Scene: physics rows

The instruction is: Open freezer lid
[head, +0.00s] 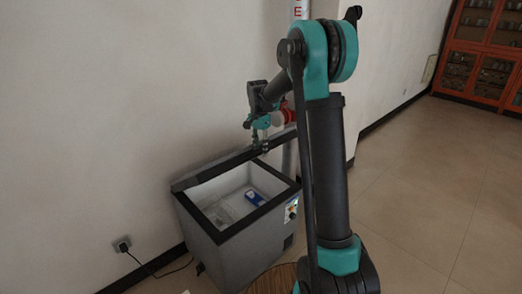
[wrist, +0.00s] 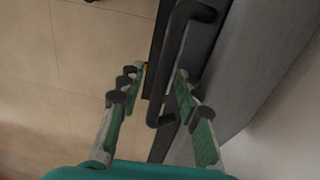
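The freezer (head: 240,245) is a grey chest with a black rim, standing against the wall in the head view. Its lid (head: 215,168) is raised at the back, seen nearly edge-on, and the white inside shows. My gripper (head: 262,142) is at the lid's upper edge. In the wrist view, a black bar handle (wrist: 172,62) runs along the edge of a grey panel (wrist: 245,65). My gripper (wrist: 158,82) is open there, with one finger on each side of the handle. I see gaps between fingers and handle; any contact is unclear.
A blue-and-white box (head: 254,198) lies inside the freezer. A cord runs from the freezer to a wall socket (head: 122,245). A round wooden top (head: 272,281) is close in front. An orange cabinet (head: 485,60) stands far right. The floor (head: 430,180) on the right is clear.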

